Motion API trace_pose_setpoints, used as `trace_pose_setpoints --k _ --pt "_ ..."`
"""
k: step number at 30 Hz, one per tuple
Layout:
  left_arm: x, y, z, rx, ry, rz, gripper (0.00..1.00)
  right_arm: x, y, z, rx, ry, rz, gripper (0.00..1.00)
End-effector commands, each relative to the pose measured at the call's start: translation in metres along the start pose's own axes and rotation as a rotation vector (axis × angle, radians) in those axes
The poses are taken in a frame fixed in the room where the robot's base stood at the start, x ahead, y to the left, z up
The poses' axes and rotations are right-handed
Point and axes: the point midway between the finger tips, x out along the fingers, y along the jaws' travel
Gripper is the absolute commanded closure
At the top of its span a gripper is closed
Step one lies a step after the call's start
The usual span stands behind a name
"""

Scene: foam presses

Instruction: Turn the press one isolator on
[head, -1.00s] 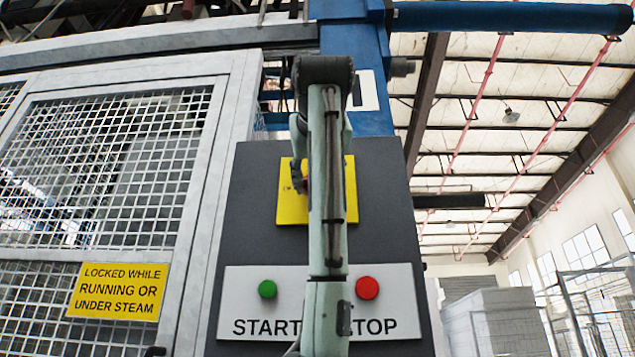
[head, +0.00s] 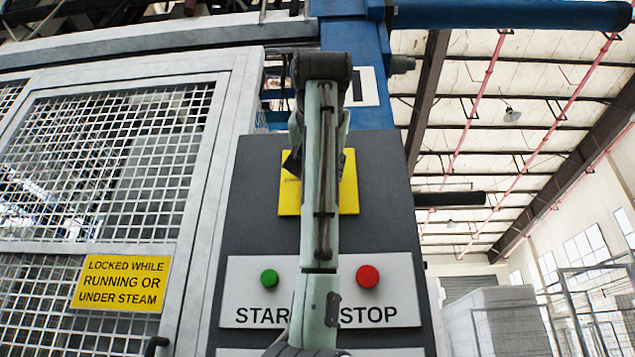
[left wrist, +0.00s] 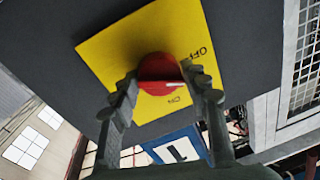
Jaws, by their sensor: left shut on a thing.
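The red isolator knob (left wrist: 158,70) sits on a yellow plate (left wrist: 105,55) marked OFF and ON. In the left wrist view a white mark on the knob's edge points right, between the two words. My left gripper (left wrist: 160,84) is shut on the knob, one finger on each side. In the head view the yellow plate (head: 348,195) is on a dark panel, partly covered by my left arm. There the knob is hidden and only a dark bit of the gripper (head: 291,164) shows. My right gripper is in neither view.
Below the plate are a green START button (head: 269,278) and a red STOP button (head: 367,276). A mesh guard door (head: 105,160) stands left of the panel. A white plate marked 1 (head: 367,87) is above, on the blue column (head: 350,40).

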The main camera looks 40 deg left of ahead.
Motion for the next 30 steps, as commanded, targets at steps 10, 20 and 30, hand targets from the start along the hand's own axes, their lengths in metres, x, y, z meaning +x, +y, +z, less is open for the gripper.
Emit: trace_pose_setpoints --k 10,20,30 --pt "0.000 0.000 0.003 0.331 0.027 0.007 0.84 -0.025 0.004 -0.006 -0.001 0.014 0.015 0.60" --pt "0.000 -0.001 0.004 0.643 0.053 0.014 0.83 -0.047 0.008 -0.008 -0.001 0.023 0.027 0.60" --pt "0.001 -0.002 0.004 0.927 0.075 0.022 0.83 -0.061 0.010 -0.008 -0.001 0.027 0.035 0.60"
